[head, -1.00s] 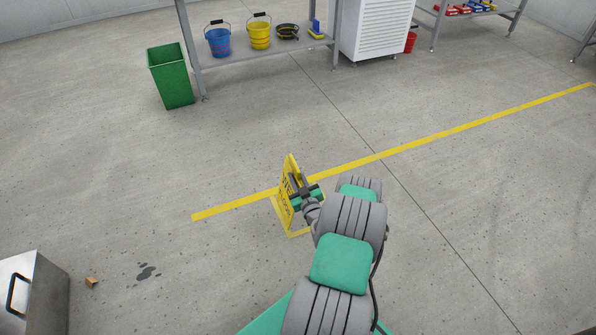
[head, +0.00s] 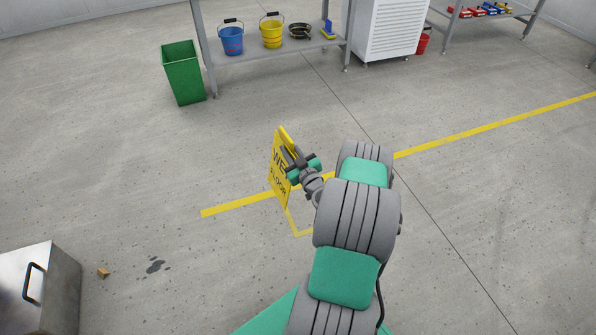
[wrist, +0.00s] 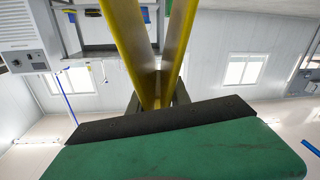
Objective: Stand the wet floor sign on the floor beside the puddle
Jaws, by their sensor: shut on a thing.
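The yellow wet floor sign (head: 279,180), with black lettering, is upright in the head view, and its lower edge appears to be off the floor. My gripper (head: 295,160) is shut on its upper part from the right. In the wrist view, the sign's two yellow panels (wrist: 146,50) meet at the gripper's jaws (wrist: 160,100). My arm hides part of the floor to the right.
A brown block (head: 103,272) and a steel cabinet (head: 60,285) are left of the puddle. A green bin (head: 184,75) and bucket shelf (head: 270,50) stand behind. Floor between sign and puddle is clear.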

